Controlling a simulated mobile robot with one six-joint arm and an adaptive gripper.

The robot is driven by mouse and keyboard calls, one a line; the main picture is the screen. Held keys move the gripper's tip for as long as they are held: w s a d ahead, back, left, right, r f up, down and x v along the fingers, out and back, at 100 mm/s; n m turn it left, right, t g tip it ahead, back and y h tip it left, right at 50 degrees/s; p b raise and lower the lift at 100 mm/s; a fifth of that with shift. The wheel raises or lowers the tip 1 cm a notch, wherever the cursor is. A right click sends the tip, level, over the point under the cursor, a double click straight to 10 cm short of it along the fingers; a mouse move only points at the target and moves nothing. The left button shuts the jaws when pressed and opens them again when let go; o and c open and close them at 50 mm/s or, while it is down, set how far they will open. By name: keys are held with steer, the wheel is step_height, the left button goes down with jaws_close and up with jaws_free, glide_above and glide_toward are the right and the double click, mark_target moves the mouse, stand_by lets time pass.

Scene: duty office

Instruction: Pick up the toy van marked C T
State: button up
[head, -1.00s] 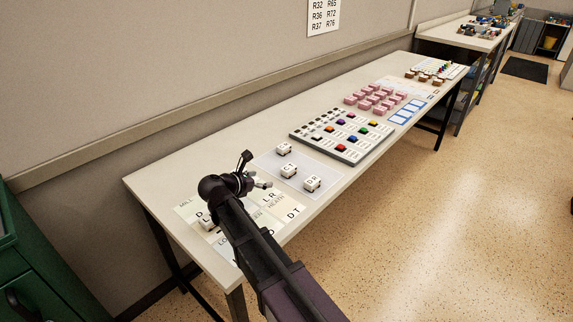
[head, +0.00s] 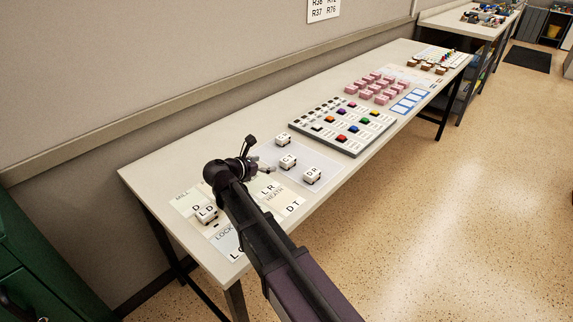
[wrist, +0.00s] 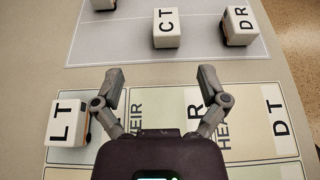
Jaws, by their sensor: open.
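The white toy van marked C T (head: 287,160) stands on the pale grey mat (head: 304,154) on the long table. In the wrist view the C T van (wrist: 167,28) is ahead of and above my gripper (wrist: 162,80), a little right of centre. My gripper's two fingers are spread wide with nothing between them. In the head view my gripper (head: 257,156) is over the table, left of the C T van and apart from it.
The D R van (wrist: 238,26) stands right of the C T van. A third van (head: 282,139) is behind it. The L T van (wrist: 67,124) is close to my left finger, on the lettered card. A panel of coloured buttons (head: 341,126) and pink blocks (head: 375,87) lie further along.

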mark_target(289, 161)
steer(key=b+x, duration=0.2)
steer(key=x, duration=0.4)
steer(key=shift+w+d+f, duration=0.1)
steer(key=shift+d+f, duration=0.05)
steer(key=shift+s+d+f+b+x, duration=0.1)
steer(key=shift+b+x, duration=0.25)
steer(key=shift+x, duration=0.3)
steer(key=shift+s+d+f+b+x, duration=0.1)
steer(key=shift+b+x, duration=0.2)
steer(key=shift+x, duration=0.35)
steer(key=shift+s+d+f+b+x, duration=0.1)
steer(key=shift+b+x, duration=0.25)
steer(key=shift+x, duration=0.25)
steer(key=shift+w+d+f, duration=0.1)
steer(key=shift+w+d, duration=0.25)
steer(key=shift+w, duration=0.15)
steer(key=c, duration=1.2)
